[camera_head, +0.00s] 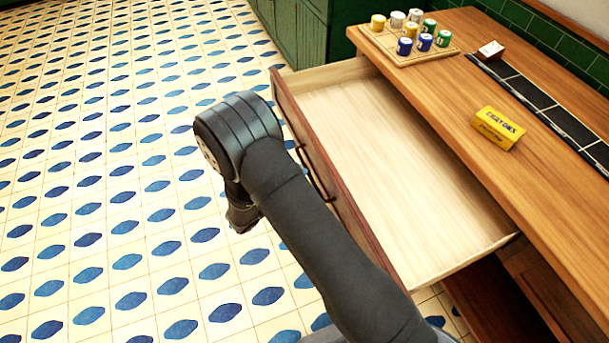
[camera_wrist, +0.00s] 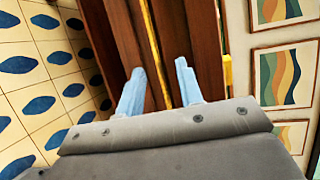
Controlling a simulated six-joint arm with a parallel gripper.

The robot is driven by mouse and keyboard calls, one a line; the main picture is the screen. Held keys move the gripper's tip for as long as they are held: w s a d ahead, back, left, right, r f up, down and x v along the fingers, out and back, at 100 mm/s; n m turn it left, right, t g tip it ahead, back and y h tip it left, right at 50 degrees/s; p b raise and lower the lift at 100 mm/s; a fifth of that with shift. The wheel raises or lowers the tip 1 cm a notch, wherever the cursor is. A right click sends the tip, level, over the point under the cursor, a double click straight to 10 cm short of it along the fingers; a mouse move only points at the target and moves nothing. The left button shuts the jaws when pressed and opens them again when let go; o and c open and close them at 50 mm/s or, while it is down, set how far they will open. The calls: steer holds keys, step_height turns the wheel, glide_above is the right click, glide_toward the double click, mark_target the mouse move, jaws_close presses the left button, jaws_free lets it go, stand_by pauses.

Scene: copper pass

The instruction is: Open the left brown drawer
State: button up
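The left brown drawer (camera_head: 415,180) stands pulled far out of the wooden counter in the head view. Its pale inside is empty, and a dark bar handle (camera_head: 318,172) runs along its reddish-brown front. My arm's wrist is in front of the drawer, on the floor side, and the gripper's fingers are hidden there. In the wrist view my gripper (camera_wrist: 161,88) has two light blue fingers apart with nothing visible between them. Brown wood (camera_wrist: 125,40) with thin brass-coloured strips lies beyond the fingers. I cannot tell whether they touch it.
Green cabinets (camera_head: 300,30) stand behind. The tiled floor (camera_head: 100,150) at left is clear.

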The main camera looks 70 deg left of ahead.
steer(key=v, duration=1.4)
steer(key=shift+s, duration=0.2)
steer(key=x, duration=1.7)
steer(key=shift+w, duration=0.3)
steer(key=shift+s+d, duration=0.1)
steer(key=v, duration=1.7)
steer(key=shift+s, duration=0.2)
steer(key=shift+w, duration=0.15)
steer(key=shift+x, duration=9.15)
